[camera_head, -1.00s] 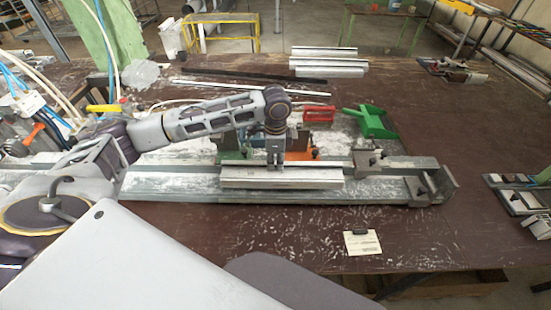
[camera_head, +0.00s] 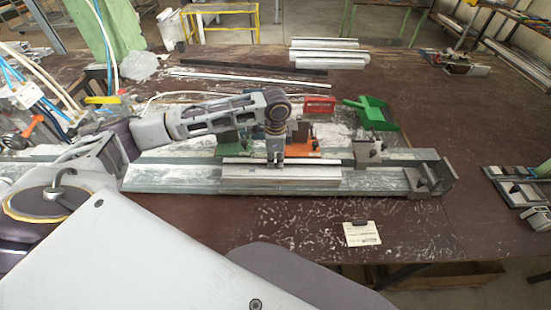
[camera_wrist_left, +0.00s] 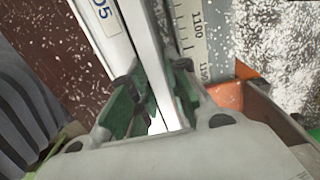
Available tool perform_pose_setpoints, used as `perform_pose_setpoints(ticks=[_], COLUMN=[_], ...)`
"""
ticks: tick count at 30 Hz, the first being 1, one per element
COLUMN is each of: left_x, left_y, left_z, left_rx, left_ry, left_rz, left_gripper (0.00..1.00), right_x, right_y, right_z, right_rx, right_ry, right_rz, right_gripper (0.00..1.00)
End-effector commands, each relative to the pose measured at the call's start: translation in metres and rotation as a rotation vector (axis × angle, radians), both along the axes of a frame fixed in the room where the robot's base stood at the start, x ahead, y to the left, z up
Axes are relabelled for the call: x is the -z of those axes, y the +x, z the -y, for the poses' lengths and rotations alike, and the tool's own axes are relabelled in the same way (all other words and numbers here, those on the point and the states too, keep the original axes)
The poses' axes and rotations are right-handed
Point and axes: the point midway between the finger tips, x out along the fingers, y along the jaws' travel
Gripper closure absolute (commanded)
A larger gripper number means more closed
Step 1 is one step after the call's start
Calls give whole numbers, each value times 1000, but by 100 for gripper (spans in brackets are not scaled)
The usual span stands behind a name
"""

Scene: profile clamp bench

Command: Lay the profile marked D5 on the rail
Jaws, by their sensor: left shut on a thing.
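My left gripper (camera_head: 275,160) is shut on a silver profile (camera_head: 281,177), gripping it near its middle from above. In the left wrist view the green-padded fingers (camera_wrist_left: 150,102) close on the upright web of the profile (camera_wrist_left: 146,40). Its white label (camera_wrist_left: 100,14) is partly cut off and seems to read D5. The long grey rail (camera_head: 375,186) runs left to right across the table. The profile lies along it, over its near side. I cannot tell whether it touches the rail or hovers just above. My right gripper is out of view.
A clamp block (camera_head: 366,151) and end stop (camera_head: 428,178) stand at the rail's right. More profiles (camera_head: 328,52) lie at the back.

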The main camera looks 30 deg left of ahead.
Motion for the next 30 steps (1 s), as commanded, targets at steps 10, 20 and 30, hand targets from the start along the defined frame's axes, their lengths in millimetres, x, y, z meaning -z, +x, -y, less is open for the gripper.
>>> perform_pose_setpoints(ticks=[10, 20, 30], left_x=[0, 4, 5], left_y=[0, 0, 1], left_z=[0, 1, 0], left_rx=[0, 0, 0], left_ry=[0, -2, 0], left_rz=[1, 1, 2], left_gripper=[100, 100, 57], right_x=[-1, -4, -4], right_y=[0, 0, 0], right_z=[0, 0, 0], right_rx=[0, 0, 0], right_ry=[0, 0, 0], right_rz=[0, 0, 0], right_gripper=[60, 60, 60])
